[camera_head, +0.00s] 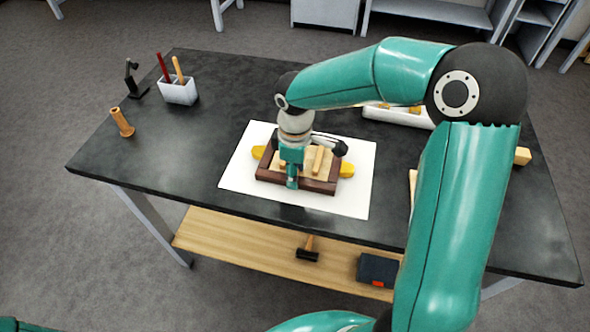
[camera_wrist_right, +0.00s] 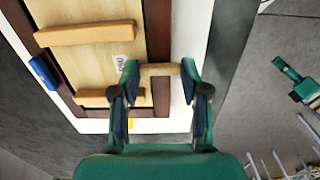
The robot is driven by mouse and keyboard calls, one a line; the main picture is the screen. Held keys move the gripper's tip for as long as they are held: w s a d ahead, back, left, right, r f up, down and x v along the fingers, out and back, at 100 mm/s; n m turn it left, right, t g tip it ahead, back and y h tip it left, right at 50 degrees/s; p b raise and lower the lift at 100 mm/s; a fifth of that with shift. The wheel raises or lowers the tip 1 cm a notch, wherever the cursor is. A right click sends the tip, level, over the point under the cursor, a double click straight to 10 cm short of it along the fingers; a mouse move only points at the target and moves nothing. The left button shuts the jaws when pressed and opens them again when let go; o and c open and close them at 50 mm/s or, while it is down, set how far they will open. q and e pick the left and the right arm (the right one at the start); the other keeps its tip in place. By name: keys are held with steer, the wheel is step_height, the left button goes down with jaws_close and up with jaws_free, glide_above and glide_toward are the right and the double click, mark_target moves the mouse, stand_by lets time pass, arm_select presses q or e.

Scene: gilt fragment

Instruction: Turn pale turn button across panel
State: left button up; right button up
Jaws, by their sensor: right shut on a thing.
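The pale turn button (camera_wrist_right: 160,70) is a short wooden bar. In the right wrist view it lies over the dark brown frame (camera_wrist_right: 158,30), between my right gripper's fingers (camera_wrist_right: 160,82). The fingers are shut on it, one at each end. The pale wood panel (camera_wrist_right: 90,65) inside the frame has light battens and a small label. In the head view my right gripper (camera_head: 292,176) is down at the front of the frame (camera_head: 318,186) and hides the button. My left gripper seems to show small in the wrist view (camera_wrist_right: 296,84); its jaw state is unclear.
The frame lies on a white sheet (camera_head: 240,172) on the dark table (camera_head: 190,135). Yellow pieces (camera_head: 347,170) stick out at its sides. A white cup with sticks (camera_head: 178,91), a wooden peg (camera_head: 122,123) and a white tray (camera_head: 410,117) stand clear of it. The table's front left is free.

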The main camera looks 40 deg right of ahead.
steer(key=o, duration=1.2)
steer(key=shift+c, duration=0.2)
steer(key=shift+r, duration=0.1)
step_height(320, 180, up, 12)
